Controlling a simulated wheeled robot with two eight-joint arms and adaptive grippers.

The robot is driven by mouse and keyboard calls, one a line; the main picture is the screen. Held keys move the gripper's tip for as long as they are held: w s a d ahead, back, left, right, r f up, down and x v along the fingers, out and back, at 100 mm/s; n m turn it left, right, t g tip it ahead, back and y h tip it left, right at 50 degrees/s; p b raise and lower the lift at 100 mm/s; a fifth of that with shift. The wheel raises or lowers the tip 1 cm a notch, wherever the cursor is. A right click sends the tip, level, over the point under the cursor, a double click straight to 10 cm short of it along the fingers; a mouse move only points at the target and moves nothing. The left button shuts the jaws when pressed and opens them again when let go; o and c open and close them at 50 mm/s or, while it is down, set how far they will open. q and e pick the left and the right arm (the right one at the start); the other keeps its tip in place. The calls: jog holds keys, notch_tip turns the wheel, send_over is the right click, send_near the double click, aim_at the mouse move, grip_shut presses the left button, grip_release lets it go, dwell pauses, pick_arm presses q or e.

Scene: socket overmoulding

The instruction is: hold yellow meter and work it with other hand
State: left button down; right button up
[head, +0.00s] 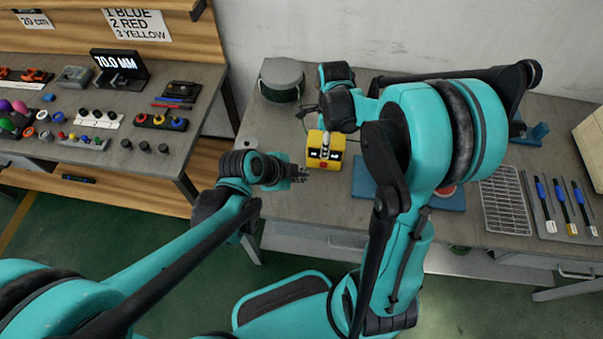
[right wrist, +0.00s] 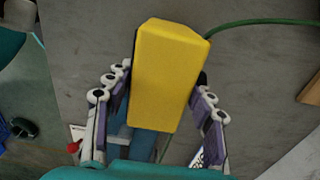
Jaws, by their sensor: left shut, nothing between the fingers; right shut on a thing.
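The yellow meter (head: 325,150) is a small yellow box above the grey table, with dark and white parts on its face and a red spot low on it. In the right wrist view its plain yellow side (right wrist: 172,75) sits between the two fingers of my right gripper (right wrist: 160,105), which is shut on it. In the head view my right arm hides most of that gripper. My left gripper (head: 303,173) is shut and empty, a little left of and below the meter, apart from it.
A round dark green container (head: 282,80) stands at the back left of the table. A blue mat (head: 452,203), a wire rack (head: 504,200) and several blue-handled tools (head: 562,205) lie to the right. A second bench (head: 95,160) with small parts stands at the left.

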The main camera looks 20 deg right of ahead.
dwell(0.4)
jog(key=o, duration=1.2)
notch_tip(320, 180, up, 11)
jog(key=shift+r, duration=0.15)
pick_arm(q)
jog(key=w+a+r+n+t+y, duration=0.1)
jog(key=a+r+n+t+y, duration=0.15)
jog(key=a+n, duration=0.55)
jog(key=w+a+r+n+t+y, duration=0.15)
jog(key=a+r+n, duration=0.25)
jog(key=a, duration=0.7)
jog(key=s+a+r+n+y, duration=0.1)
jog(key=s+a+n, duration=0.1)
jog(key=a+n, duration=0.3)
jog(key=s+a+n+t+y, duration=0.1)
jog(key=s+a+n+y, duration=0.1)
jog(key=a+n, duration=0.4)
jog(key=s+a, duration=0.1)
jog(key=a, duration=0.3)
jog(key=shift+a+r, duration=0.4)
pick_arm(e)
jog(key=s+a+n+t, duration=0.3)
jog(key=s+a+n, duration=0.2)
jog(key=n, duration=0.7)
jog(key=s+a+n+t, duration=0.4)
jog(key=s+a+n, duration=0.1)
jog(key=n, duration=0.7)
jog(key=shift+s+a+f, duration=0.25)
jog(key=shift+s+a, duration=0.05)
jog(key=shift+s, duration=0.2)
